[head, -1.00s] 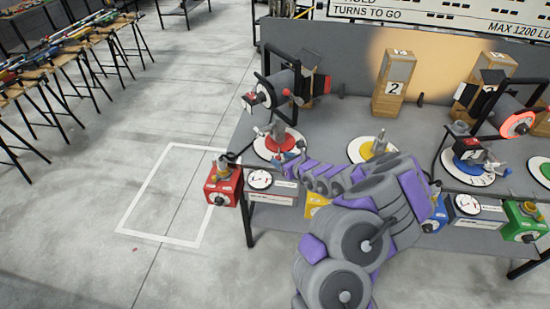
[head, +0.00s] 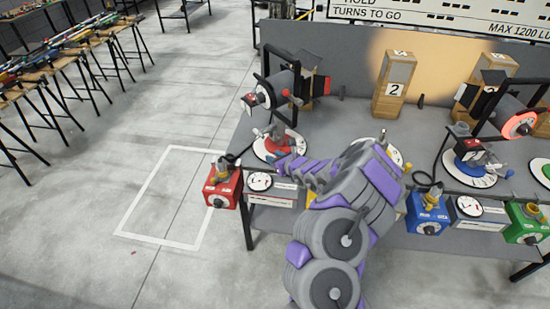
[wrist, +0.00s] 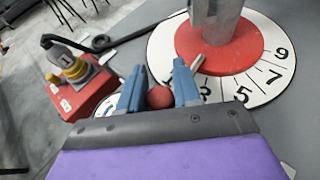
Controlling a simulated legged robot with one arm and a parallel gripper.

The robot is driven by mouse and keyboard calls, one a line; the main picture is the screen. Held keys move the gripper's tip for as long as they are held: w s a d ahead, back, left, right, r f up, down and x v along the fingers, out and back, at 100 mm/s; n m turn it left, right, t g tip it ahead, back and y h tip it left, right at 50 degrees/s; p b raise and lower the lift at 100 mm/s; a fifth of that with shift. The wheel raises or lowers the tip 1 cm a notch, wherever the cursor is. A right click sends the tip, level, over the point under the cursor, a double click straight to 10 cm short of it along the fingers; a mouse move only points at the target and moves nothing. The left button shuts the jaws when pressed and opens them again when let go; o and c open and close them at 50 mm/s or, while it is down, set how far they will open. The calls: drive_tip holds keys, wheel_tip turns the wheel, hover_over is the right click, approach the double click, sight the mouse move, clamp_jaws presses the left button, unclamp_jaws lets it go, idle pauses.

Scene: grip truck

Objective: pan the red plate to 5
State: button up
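The red plate (wrist: 232,62) shows large in the wrist view, a red disc on a white dial with black numbers; 3, 5, 7 and 9 are readable. A grey post rises from it. A short pale pointer (wrist: 196,63) sticks out at its lower left, short of the 3. In the head view the red plate (head: 276,141) is at the table's front left. My gripper (wrist: 159,67) is beside the dial's left edge, its blue fingers apart, one on each side of a red ball (wrist: 160,97). I cannot tell whether they touch it.
A red box (head: 222,186) with a yellow-topped knob sits at the table's left corner. A lamp (head: 284,88) stands behind the red plate. Blue (head: 427,213) and green (head: 525,222) boxes line the front edge to the right.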

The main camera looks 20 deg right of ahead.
clamp_jaws()
drive_tip(key=shift+s+d, duration=0.1)
drive_tip(key=shift+d, duration=0.05)
